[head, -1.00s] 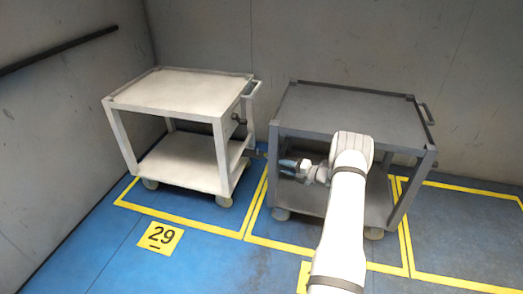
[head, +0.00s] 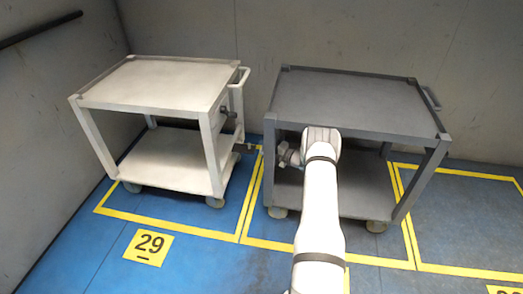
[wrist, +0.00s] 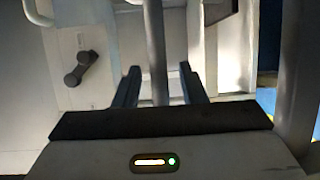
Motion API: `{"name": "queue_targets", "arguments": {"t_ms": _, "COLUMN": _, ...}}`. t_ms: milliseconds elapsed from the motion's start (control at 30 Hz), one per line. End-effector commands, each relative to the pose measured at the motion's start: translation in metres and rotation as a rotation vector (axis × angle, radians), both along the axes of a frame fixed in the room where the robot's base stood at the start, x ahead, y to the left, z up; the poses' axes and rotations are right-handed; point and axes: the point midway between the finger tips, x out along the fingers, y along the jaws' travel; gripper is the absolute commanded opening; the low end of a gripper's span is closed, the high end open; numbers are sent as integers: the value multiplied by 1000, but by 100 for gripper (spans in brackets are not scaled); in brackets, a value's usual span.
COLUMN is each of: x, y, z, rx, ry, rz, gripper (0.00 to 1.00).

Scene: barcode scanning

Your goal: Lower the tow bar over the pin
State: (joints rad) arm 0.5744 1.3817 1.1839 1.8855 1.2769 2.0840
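My gripper (head: 284,155) is at the left end of the dark grey cart (head: 350,100), below its top shelf, partly hidden by my own arm. In the wrist view my gripper (wrist: 160,78) is open, with an upright grey bar (wrist: 155,45) between its fingers. Gaps show on both sides of the bar. I cannot tell for sure whether this bar is the tow bar. A small dark fitting (head: 243,148) sticks out low from the white cart (head: 160,85) toward the grey cart. I cannot make out the pin.
A dark lever (wrist: 82,68) on the white cart shows left of the fingers. A grey post (wrist: 298,70) stands close on the right in the wrist view. A narrow gap separates the carts. The blue floor in front is clear, with a yellow 29 plate (head: 149,246).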

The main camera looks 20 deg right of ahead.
Motion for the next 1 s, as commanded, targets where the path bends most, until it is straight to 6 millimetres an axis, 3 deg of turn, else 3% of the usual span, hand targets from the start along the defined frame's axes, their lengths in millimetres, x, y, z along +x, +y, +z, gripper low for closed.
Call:
{"name": "queue_targets", "arguments": {"t_ms": 400, "x": 9, "y": 7, "z": 0, "rx": 0, "ry": -1, "rz": 2, "gripper": 37}}
{"name": "queue_targets", "arguments": {"t_ms": 833, "x": 9, "y": 8, "z": 0, "rx": -1, "ry": 0, "rz": 3, "gripper": 1}}
{"name": "queue_targets", "arguments": {"t_ms": 1000, "x": 9, "y": 8, "z": 0, "rx": -1, "ry": 0, "rz": 3, "gripper": 0}}
